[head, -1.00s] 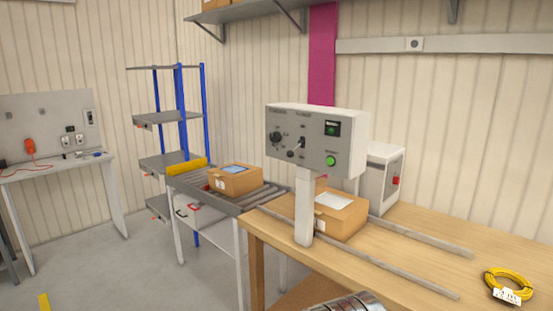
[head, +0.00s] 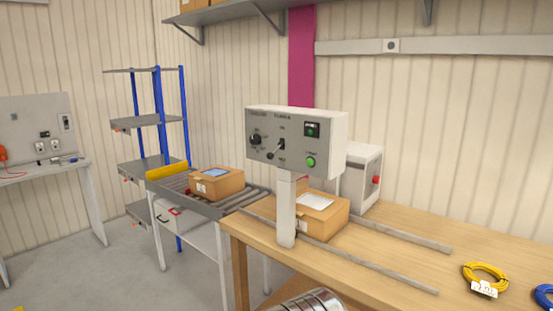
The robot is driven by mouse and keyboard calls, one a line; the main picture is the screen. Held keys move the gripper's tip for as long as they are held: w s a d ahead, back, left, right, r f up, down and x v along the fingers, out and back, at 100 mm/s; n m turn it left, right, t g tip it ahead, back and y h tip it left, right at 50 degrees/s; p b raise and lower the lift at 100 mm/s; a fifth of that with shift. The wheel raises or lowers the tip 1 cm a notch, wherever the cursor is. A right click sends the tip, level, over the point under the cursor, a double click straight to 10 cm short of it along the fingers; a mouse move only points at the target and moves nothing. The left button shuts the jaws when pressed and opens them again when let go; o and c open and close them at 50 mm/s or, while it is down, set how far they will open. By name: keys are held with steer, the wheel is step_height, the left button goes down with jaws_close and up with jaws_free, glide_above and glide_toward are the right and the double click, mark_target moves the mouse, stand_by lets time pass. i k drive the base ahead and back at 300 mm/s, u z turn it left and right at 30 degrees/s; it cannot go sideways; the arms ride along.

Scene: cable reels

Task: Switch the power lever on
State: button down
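A grey-white control box (head: 297,140) stands on a white post (head: 286,210) at the wooden bench's left end. Its front carries a round black knob (head: 255,139), a small dark switch lever (head: 281,145) in the middle and a dark ball-like knob (head: 271,155) just below it. A green button (head: 311,162) and a small dark display with green (head: 312,129) are at the right. The panel is too small to read the labels or tell the lever's position for sure. My gripper is not in view.
The wooden bench (head: 400,245) holds a carton (head: 325,222), metal rails, a white box with a red knob (head: 376,180), and yellow (head: 484,274) and blue (head: 546,294) cable coils. A roller conveyor (head: 225,206) with another carton (head: 216,182) is at left.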

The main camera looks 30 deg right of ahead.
mark_target(270, 156)
steer(key=i, duration=0.95)
